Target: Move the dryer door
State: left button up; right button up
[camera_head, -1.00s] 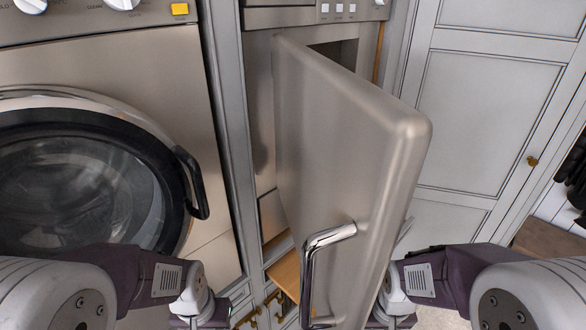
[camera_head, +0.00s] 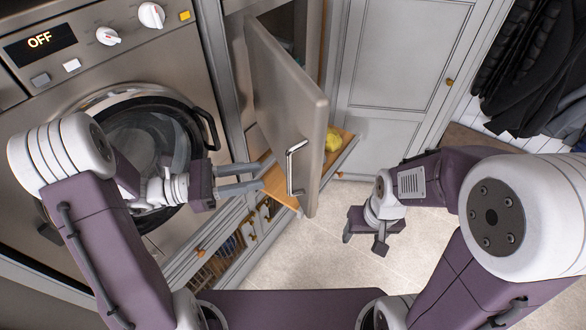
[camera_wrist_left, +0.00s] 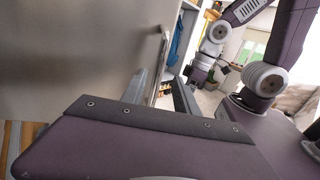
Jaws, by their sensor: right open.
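The dryer door (camera_head: 285,105) is a tall beige metal panel with rounded edges, standing open from its cabinet in the head view. It fills the left of the left wrist view (camera_wrist_left: 75,50). Its chrome bar handle (camera_head: 290,170) is upright near the free edge and also shows in the left wrist view (camera_wrist_left: 163,60). My left gripper (camera_head: 262,176) is open, its two grey fingers apart and pointing at the door's lower part, just left of the handle. I cannot tell whether they touch the door. My right gripper (camera_head: 366,240) is open and empty, right of the door above the floor.
A washer with a round glass door (camera_head: 150,135) stands at the left, behind my left arm. A wooden board (camera_head: 275,183) with a yellow item (camera_head: 333,141) lies below the door. Dark coats (camera_head: 530,65) hang at the right. The tiled floor (camera_head: 290,260) is open.

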aim_at(287, 171)
pick_arm(q)
jog(key=p+x, duration=0.1)
jog(key=x, duration=0.1)
jog(key=p+x, duration=0.1)
jog(key=x, duration=0.2)
jog(key=p+x, duration=0.1)
jog(key=x, duration=0.2)
jog(key=shift+s+d, duration=0.25)
jog(key=shift+w+d+p, duration=0.2)
jog(key=shift+d+p, duration=0.1)
jog(key=shift+w+f, duration=0.25)
jog(key=shift+w, duration=0.15)
jog(key=shift+a, duration=0.1)
jog(key=shift+s+r, duration=0.1)
jog(key=shift+s, duration=0.15)
grip_shut()
pick_arm(e)
jog(key=r, duration=0.3)
jog(key=shift+w+a+r, duration=0.1)
jog(key=shift+w+r, duration=0.1)
jog(key=shift+w, duration=0.05)
pick_arm(q)
jog(key=shift+w, duration=0.1)
